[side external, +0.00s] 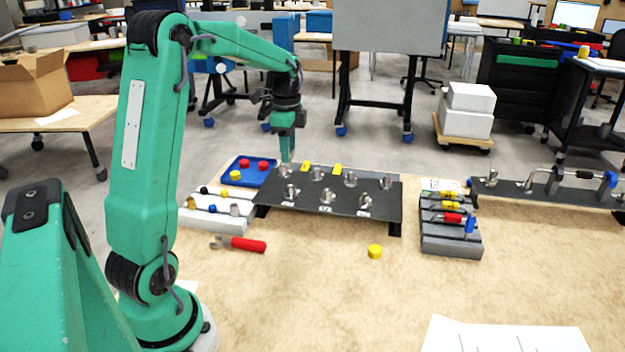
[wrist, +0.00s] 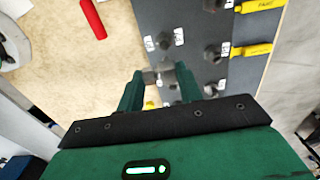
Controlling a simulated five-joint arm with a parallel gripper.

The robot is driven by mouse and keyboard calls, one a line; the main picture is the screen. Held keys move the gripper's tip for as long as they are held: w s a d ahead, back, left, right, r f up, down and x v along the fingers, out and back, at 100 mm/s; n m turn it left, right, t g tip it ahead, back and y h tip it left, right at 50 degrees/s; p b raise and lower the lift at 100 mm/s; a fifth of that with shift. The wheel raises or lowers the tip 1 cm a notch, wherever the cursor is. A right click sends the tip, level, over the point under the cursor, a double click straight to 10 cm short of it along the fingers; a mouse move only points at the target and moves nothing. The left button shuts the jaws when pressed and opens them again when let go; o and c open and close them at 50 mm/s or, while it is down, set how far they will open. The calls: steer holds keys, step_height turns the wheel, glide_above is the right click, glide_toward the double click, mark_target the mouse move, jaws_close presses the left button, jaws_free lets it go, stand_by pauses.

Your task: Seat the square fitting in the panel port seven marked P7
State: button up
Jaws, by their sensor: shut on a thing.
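My gripper (wrist: 158,85) is shut on a small metallic fitting (wrist: 157,76), which shows between the fingertips in the wrist view. Its shape and lower end are partly hidden by the fingers. In the side view my gripper (side external: 287,157) points down over the far left corner of the dark panel (side external: 330,207). The panel also shows in the wrist view (wrist: 190,65), with the fitting near its edge. Several ports with metallic parts stand on the panel. White labels sit beside ports, but their marks are too small to read, so I cannot tell which is P7.
Yellow tags (side external: 337,168) lie at the panel's far edge. A red-handled tool (side external: 245,244) and yellow cap (side external: 375,251) lie in front. A grey holder (side external: 450,240) stands right.

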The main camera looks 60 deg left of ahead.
steer(key=shift+f, duration=0.15)
steer(key=shift+f, duration=2.55)
steer(key=shift+f, duration=1.15)
steer(key=o, duration=1.1)
steer(key=shift+c, duration=0.2)
steer(key=shift+r, duration=0.1)
steer(key=shift+r, duration=3.8)
